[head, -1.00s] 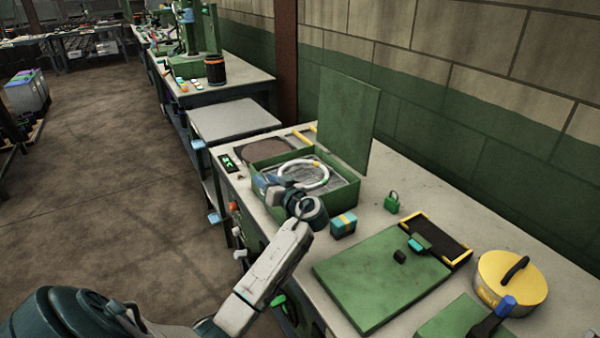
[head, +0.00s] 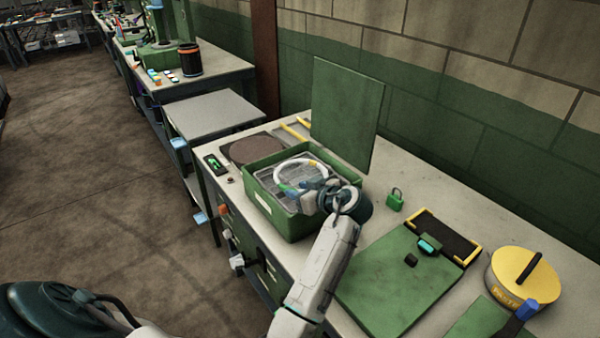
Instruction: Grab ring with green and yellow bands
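A white ring (head: 281,167) with a yellow band lies in an open green box (head: 297,228) on the bench. Its near side is partly hidden by my gripper, and I cannot make out a green band clearly.
The box's raised green lid (head: 346,117) stands behind it. A green padlock (head: 395,199), a green board (head: 385,285), a black tray with yellow edges (head: 445,233) and a yellow-lidded pot (head: 520,275) sit to the right. A brown disc (head: 251,150) lies left of the box.

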